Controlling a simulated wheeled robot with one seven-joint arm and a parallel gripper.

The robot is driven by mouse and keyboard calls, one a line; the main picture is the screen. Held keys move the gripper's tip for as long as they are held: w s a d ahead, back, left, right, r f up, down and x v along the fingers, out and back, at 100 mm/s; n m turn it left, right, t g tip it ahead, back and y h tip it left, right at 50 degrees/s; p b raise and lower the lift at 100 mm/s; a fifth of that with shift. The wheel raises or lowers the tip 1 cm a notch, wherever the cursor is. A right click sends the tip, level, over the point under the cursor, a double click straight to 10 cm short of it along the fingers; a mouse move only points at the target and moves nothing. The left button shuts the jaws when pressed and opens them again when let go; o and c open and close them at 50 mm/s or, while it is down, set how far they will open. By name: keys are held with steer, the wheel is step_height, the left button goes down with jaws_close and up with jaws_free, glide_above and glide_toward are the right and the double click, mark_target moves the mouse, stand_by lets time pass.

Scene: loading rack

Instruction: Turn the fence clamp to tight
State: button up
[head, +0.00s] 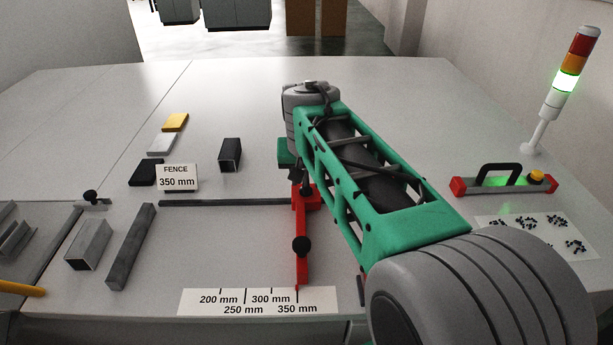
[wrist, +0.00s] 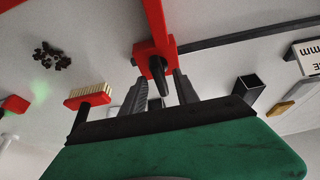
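The red fence (head: 302,262) runs toward the front of the table, its near end by the 350 mm mark of the scale strip (head: 215,307). In the head view my arm mostly hides the gripper and lever. I cannot tell whether the clamp is tight.
A sign (head: 177,177) reads "FENCE 350 mm". Yellow (head: 175,122), white and black blocks and a dark square tube (head: 230,154) lie behind the rail (head: 225,202). A red brush (wrist: 90,95) lies near the fingers. A signal tower (head: 567,82) glows green at right.

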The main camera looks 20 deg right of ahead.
steer(key=v, duration=0.7)
steer(key=shift+s+r, duration=0.15)
steer(key=shift+r, duration=0.1)
